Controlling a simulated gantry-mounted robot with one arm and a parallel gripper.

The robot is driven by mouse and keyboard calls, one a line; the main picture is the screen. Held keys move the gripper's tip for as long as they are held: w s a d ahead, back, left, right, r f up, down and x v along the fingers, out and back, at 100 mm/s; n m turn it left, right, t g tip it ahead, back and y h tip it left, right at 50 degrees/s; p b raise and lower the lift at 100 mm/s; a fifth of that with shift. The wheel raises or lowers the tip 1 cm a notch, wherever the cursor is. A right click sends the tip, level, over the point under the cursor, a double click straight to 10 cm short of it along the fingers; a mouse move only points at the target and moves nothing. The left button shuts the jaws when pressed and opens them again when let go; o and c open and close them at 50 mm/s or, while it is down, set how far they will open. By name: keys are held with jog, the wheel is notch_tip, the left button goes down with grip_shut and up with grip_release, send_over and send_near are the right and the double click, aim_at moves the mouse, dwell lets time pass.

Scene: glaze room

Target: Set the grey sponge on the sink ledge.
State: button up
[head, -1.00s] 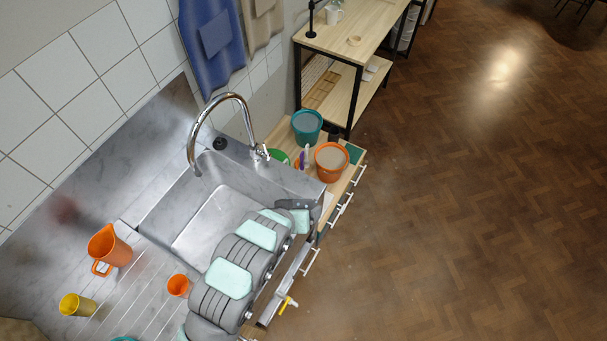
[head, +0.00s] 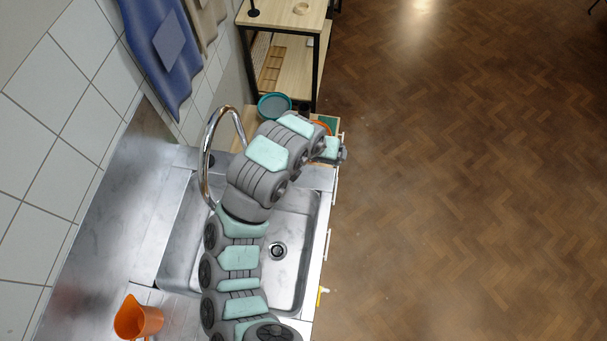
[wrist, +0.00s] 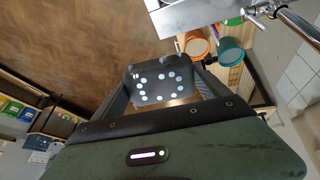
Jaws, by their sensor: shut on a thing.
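My gripper (wrist: 165,92) is shut on a grey block with pale round spots, which looks like the grey sponge (wrist: 164,84). It sits between the two dark fingers in the wrist view, with wooden floor behind it. In the head view my arm reaches over the sink, and its end lies by the sink's back right corner; the sponge cannot be made out there. The metal sink ledge (head: 318,178) runs behind the basin, partly covered by my arm. It also shows at the top of the wrist view (wrist: 192,14), apart from the sponge.
The curved tap (head: 207,150) stands at the ledge, close left of my arm. A teal bucket (head: 273,105) and a mostly hidden orange bucket (head: 322,126) stand behind the sink. An orange jug (head: 138,318) is at lower left. The ledge's right part looks clear.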

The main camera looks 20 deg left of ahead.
jog(key=w+a+f+n+g+y+b, duration=0.1)
jog(key=w+a+f+g+b, duration=0.2)
jog(key=a, duration=0.4)
jog(key=b, duration=0.5)
send_over(301, 176)
jog(key=shift+y, duration=0.4)
notch_tip(301, 176, down, 17)
jog(key=shift+f, duration=2)
jog(key=shift+f, duration=0.15)
jog(key=o, duration=1)
jog(key=shift+o, duration=0.2)
